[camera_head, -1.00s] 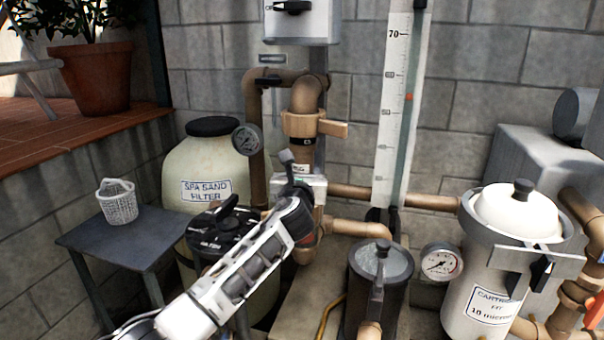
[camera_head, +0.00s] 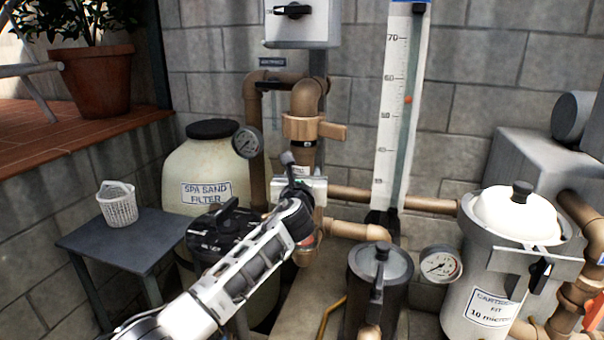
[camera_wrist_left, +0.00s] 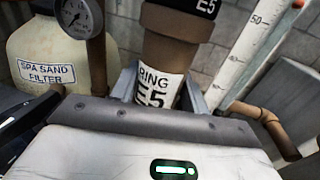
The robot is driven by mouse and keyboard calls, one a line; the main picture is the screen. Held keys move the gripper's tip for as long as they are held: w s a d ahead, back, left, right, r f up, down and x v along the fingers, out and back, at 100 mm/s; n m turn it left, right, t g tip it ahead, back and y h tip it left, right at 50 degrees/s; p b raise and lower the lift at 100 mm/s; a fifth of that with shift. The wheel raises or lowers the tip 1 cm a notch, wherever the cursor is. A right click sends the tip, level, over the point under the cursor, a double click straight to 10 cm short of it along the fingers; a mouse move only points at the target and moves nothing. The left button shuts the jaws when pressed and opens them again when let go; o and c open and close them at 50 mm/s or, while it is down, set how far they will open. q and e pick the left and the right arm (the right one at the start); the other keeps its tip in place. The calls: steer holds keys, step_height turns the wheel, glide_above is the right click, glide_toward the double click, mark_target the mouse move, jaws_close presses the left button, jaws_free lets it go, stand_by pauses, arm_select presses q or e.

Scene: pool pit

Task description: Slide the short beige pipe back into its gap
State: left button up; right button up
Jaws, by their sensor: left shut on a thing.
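The short beige pipe (camera_wrist_left: 158,85) stands upright in the left wrist view, with a white label reading RING E5. My left gripper is shut on it, with a grey finger on each side of the label. In the head view the gripper (camera_head: 302,184) is under the bronze valve in the vertical pipe run. A black collar marked E5 (camera_wrist_left: 185,5) is directly above the pipe, in line with it as seen from the wrist. I cannot tell whether the two touch. The pipe's lower end is hidden by the gripper and wrist. My right gripper is not in view.
The bronze valve (camera_head: 305,127) has a handle sticking out right. The sand filter tank (camera_head: 205,165) and a pressure gauge (camera_head: 247,141) are close left. A horizontal pipe (camera_head: 430,204), a dark strainer pot (camera_head: 380,285) and the cartridge filter (camera_head: 490,280) are right.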

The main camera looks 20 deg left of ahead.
arm_select(q)
steer(key=shift+w+d, duration=0.1)
steer(key=shift+d, duration=0.05)
steer(key=shift+c, duration=0.5)
steer(key=shift+w, duration=0.1)
steer(key=shift+c, duration=0.9)
steer(key=shift+f, duration=0.1)
steer(key=shift+w+d+f+b, duration=0.2)
steer(key=shift+w+f+b, duration=0.05)
steer(key=shift+f+b, duration=0.25)
steer(key=o, duration=1.3)
steer(key=shift+w+d+f, duration=0.1)
steer(key=shift+w+f, duration=0.15)
steer(key=shift+f, duration=0.05)
steer(key=shift+o, duration=0.6)
steer(key=shift+w+f, duration=0.1)
steer(key=shift+w, duration=0.2)
steer(key=shift+o, duration=0.3)
steer(key=shift+s+a+r, duration=0.2)
steer(key=shift+a, duration=0.1)
steer(key=shift+r, duration=0.1)
